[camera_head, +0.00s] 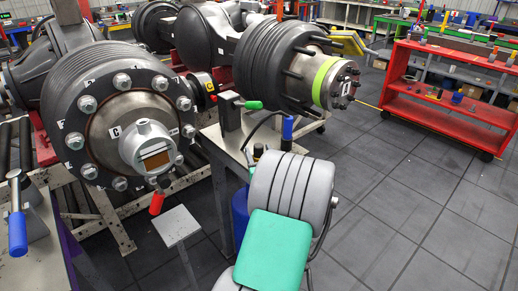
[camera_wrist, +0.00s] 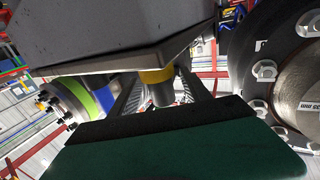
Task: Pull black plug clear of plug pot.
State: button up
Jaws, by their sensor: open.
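A small black upright piece (camera_head: 258,150), which may be the black plug, stands at the near edge of the small grey worktable, partly hidden behind my arm. No plug pot can be told clearly. In the wrist view, which looks upside down, a grey cylinder with a yellow band (camera_wrist: 158,88) meets a grey slab; I cannot tell whether it is the plug or pot. My gripper (camera_wrist: 170,128) shows as a dark edge and green body low in the wrist view, apparently holding nothing. My arm hides it in the head view.
A blue-handled tool (camera_head: 288,128) and a green-handled clamp (camera_head: 253,105) are on the worktable. The left wheel hub (camera_head: 108,130) and the green-banded right hub (camera_head: 323,82) stand close behind. A red shelf cart (camera_head: 440,112) is at right. Floor at right is free.

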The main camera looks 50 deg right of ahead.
grip_shut()
dwell(0.6)
